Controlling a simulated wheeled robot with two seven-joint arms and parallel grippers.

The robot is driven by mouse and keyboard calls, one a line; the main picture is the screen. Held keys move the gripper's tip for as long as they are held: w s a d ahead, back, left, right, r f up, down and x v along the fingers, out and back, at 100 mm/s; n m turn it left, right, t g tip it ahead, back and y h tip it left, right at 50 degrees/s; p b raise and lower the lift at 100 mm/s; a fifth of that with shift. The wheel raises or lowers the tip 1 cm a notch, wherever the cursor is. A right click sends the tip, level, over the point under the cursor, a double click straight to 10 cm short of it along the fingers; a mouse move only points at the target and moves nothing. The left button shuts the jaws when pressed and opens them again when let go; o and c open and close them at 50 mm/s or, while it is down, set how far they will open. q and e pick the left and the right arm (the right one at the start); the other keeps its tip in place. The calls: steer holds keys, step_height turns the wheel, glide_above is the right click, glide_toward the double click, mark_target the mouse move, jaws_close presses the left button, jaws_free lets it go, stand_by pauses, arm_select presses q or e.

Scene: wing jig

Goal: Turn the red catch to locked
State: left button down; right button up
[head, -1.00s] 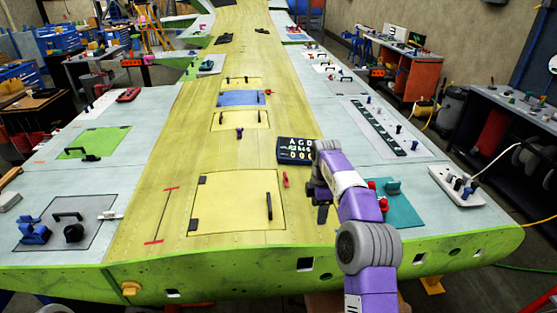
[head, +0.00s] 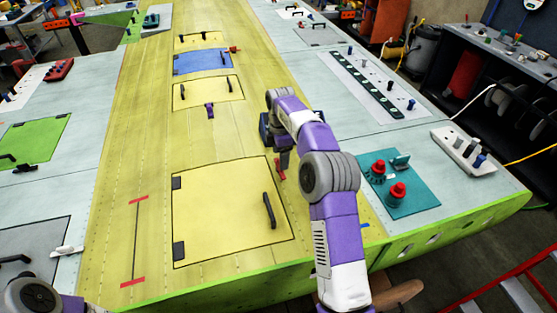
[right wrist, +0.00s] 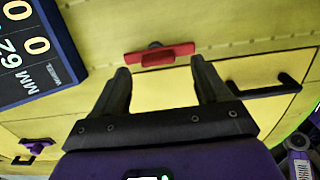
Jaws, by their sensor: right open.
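The red catch (head: 280,171) sits beside the upper right corner of the large yellow hatch (head: 215,215). In the right wrist view the catch (right wrist: 160,55) is a red bar on a dark pivot, lying roughly crosswise just beyond my fingertips. My right gripper (right wrist: 160,70) is open and empty, its two dark fingers on either side of the bar's middle, apart from it as far as I can tell. In the head view my right gripper (head: 283,158) hangs by the catch and partly hides it. My left gripper is out of view; only part of that arm shows at the lower left.
A dark display box (right wrist: 35,55) stands close to the catch, mostly hidden by my right arm in the head view. The hatch has a black handle (head: 269,210). A teal panel with red knobs (head: 398,190) lies right of my arm.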

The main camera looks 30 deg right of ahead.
steer(key=shift+w+f, duration=0.15)
steer(key=shift+f, duration=1.65)
steer(key=c, duration=1.1)
steer(key=shift+o, duration=0.2)
